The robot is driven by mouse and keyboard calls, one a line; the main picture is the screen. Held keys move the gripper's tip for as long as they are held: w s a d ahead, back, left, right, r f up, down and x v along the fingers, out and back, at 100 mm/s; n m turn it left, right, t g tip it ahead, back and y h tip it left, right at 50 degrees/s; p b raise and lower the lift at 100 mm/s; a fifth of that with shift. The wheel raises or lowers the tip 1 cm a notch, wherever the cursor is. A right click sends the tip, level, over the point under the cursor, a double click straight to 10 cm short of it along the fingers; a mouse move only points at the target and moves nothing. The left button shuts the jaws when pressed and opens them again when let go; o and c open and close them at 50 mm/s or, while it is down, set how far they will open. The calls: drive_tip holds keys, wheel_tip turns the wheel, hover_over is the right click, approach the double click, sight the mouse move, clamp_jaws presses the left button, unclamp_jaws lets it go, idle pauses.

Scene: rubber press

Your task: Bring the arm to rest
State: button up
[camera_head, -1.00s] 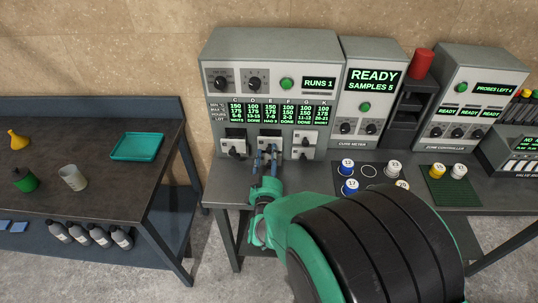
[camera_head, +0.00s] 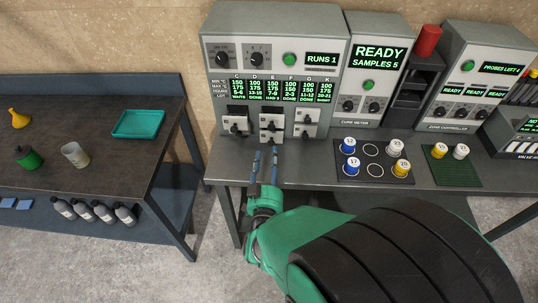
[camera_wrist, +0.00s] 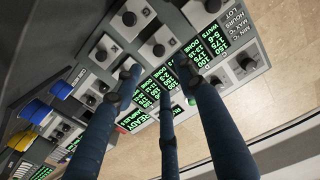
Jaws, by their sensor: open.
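My gripper (camera_head: 265,163) is open and empty in front of the grey control panel, near its lower row of knobs. Its blue fingers point toward the panel and stand apart from it. In the wrist view the spread fingers of my gripper (camera_wrist: 165,85) show with nothing between them. The control panel (camera_head: 225,70) also fills much of the wrist view, turned on its side (camera_wrist: 195,45). My green and black arm reaches in from the lower right of the head view.
The cure meter (camera_head: 371,85) stands right of the panel. Blue, white and yellow capped samples stand on a dark mat (camera_head: 372,172) at right. A green mat (camera_head: 455,172) holds two more. A dark table (camera_head: 95,92) with a teal tray (camera_head: 138,124) stands at left, beyond a floor gap.

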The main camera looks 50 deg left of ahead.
idle(0.6)
drive_tip(key=w+d+r+m+h, duration=0.1)
drive_tip(key=w+d+r+h, duration=0.15)
drive_tip(key=w+r, duration=0.45)
drive_tip(key=w+d+r+m+g+h, duration=0.1)
drive_tip(key=w+d+r, duration=0.3)
drive_tip(key=d, duration=0.4)
drive_tip(key=w+d+r+m+g+h, duration=0.1)
drive_tip(key=w+d+r, duration=0.2)
drive_tip(key=w+d, duration=0.35)
drive_tip(key=w+d+r+m+g+h, duration=0.15)
drive_tip(key=d+r, duration=0.25)
drive_tip(key=d, duration=0.5)
drive_tip(key=s+d+r+m+g+h, duration=0.1)
drive_tip(key=s+d+r+h, duration=0.15)
drive_tip(key=d, duration=0.85)
drive_tip(key=s+d+r+m+h, duration=0.15)
drive_tip(key=s+d, duration=0.25)
drive_tip(key=d, duration=0.8)
drive_tip(key=s+d+r+m+g+h, duration=0.1)
drive_tip(key=s+d+m+g+h, duration=0.1)
drive_tip(key=s+d, duration=1.2)
drive_tip(key=shift+s+d+g+h, duration=0.15)
drive_tip(key=shift+d+g+h, duration=0.15)
drive_tip(key=shift+g+h, duration=0.1)
